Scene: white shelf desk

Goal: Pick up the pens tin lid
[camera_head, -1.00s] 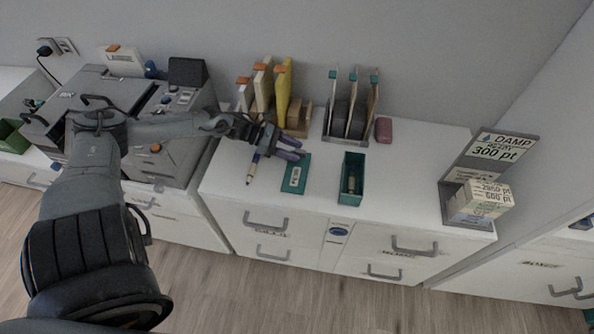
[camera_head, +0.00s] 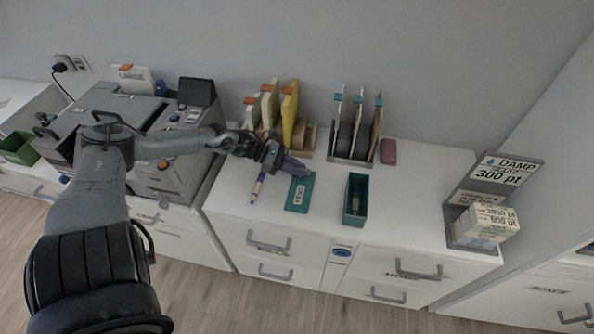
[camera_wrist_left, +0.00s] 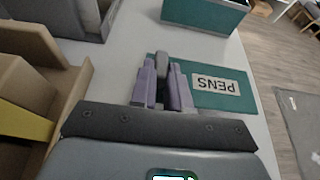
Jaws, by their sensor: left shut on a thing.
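The pens tin lid (camera_head: 291,205) is a flat teal plate with a white label, lying on the white desktop. In the left wrist view the lid (camera_wrist_left: 215,100) shows its PENS label upside down. My left gripper (camera_head: 300,167) is at the lid's far end, its purple fingers (camera_wrist_left: 164,75) closed around a small dark grey piece there, which looks like the lid's grip. The fingers partly hide that piece. An open teal tin (camera_head: 347,215) stands right of the lid with something inside. My right gripper is not in view.
A pen (camera_head: 258,188) lies left of the lid. A file rack (camera_head: 345,154) and a pinkish block (camera_head: 388,151) stand behind. A grey machine (camera_head: 165,180) is at left. A sign stand (camera_head: 478,238) holds boxes at right. The desktop between tin and stand is clear.

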